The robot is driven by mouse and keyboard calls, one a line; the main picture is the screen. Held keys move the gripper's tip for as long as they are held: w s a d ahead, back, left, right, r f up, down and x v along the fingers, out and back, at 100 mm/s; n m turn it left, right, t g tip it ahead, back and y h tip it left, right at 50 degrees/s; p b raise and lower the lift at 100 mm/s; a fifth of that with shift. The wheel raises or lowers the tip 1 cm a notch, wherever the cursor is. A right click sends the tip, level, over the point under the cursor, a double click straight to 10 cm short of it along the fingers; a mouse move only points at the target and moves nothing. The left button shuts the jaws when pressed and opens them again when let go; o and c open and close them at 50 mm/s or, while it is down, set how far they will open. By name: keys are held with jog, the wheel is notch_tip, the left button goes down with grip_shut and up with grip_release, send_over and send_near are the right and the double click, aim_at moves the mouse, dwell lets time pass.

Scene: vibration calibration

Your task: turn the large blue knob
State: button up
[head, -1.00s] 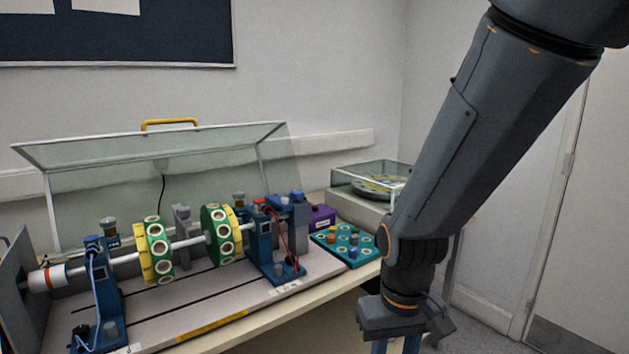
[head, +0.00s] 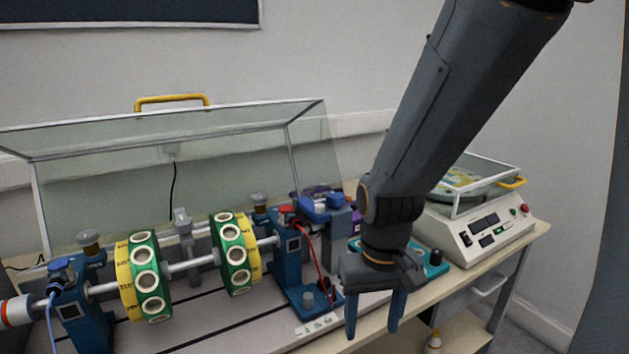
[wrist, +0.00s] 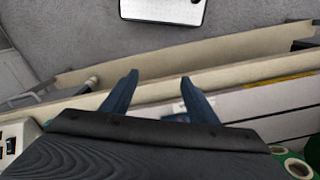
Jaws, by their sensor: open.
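My gripper (head: 372,325) hangs open and empty over the bench's front edge, fingers pointing down. Its two blue-grey fingers also stand apart in the wrist view (wrist: 158,80), with nothing between them. A teal board (head: 418,252) lies behind my gripper and is mostly hidden by it. One dark knob (head: 436,257) shows at its right end. I cannot tell which of these, or a hidden one, is the large blue knob.
The shaft rig with green and yellow discs (head: 146,278) fills the left of the bench. A clear hinged cover (head: 110,190) stands behind it. A white instrument (head: 490,235) with a clear lid stands to the right. The bench's front edge (head: 440,308) runs below my gripper.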

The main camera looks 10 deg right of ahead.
jog(key=w+r+m+p, duration=1.05)
jog(key=w+r, duration=0.65)
jog(key=r, duration=0.2)
notch_tip(320, 180, up, 4)
jog(key=m, duration=0.6)
send_over(337, 195)
jog(key=shift+p, duration=0.45)
jog(key=shift+w+f, duration=0.1)
notch_tip(337, 195, down, 8)
jog(key=p, duration=0.2)
jog(key=shift+r+p, duration=0.25)
jog(key=shift+p, duration=0.1)
jog(key=shift+c, duration=0.2)
jog(key=c, duration=1)
